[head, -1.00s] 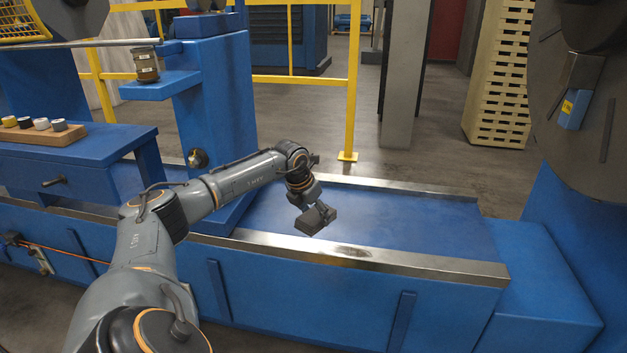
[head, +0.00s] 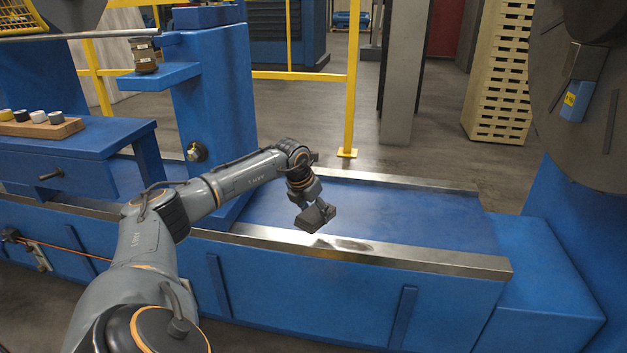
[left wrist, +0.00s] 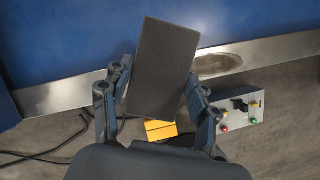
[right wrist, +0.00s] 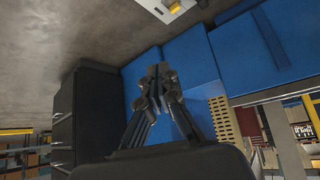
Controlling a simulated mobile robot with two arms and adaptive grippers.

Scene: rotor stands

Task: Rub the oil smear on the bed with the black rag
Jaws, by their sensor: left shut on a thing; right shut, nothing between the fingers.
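My left gripper (head: 312,210) is shut on the black rag (head: 317,217), a dark flat-faced pad, over the near metal rail of the blue bed (head: 390,215). The oil smear (head: 350,244) is a dull patch on that rail, just right of the rag. In the left wrist view the rag (left wrist: 163,65) stands out between the fingers and crosses the rail, with the smear (left wrist: 218,63) to its right, uncovered. I cannot tell whether the rag touches the rail. My right gripper (right wrist: 160,88) is shut and empty, away from the bed's rail.
A blue column with a shelf holding a brown jar (head: 145,56) stands left of the bed. A wooden tray of small pots (head: 40,127) sits on the left blue table. A large dark disc (head: 590,90) rises at right. A switch box (left wrist: 238,108) shows below the rail.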

